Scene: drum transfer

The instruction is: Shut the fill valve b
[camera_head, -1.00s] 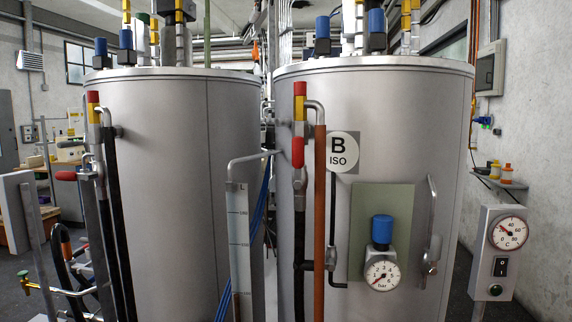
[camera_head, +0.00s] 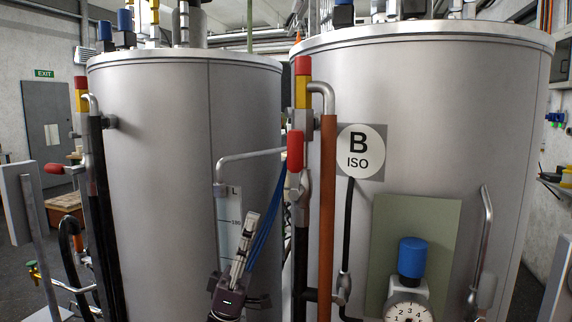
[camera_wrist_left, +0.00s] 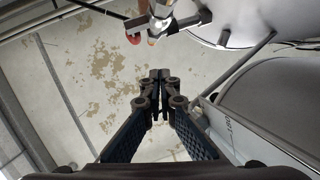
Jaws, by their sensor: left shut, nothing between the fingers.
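Fill valve b, on the upright pipe at the front left of tank B (camera_head: 430,130), has a red lever (camera_head: 295,152). In the head view the red grip appears upright, below the red and yellow pipe marking. My right gripper is not in view.
A second tank (camera_head: 160,170) stands at left with its own red lever (camera_head: 55,168). An orange pipe (camera_head: 328,220) runs down beside the valve. A bent grey pipe (camera_head: 250,155) and a level scale (camera_head: 229,215) are close to my left gripper. A pressure gauge (camera_head: 408,312) is at right.

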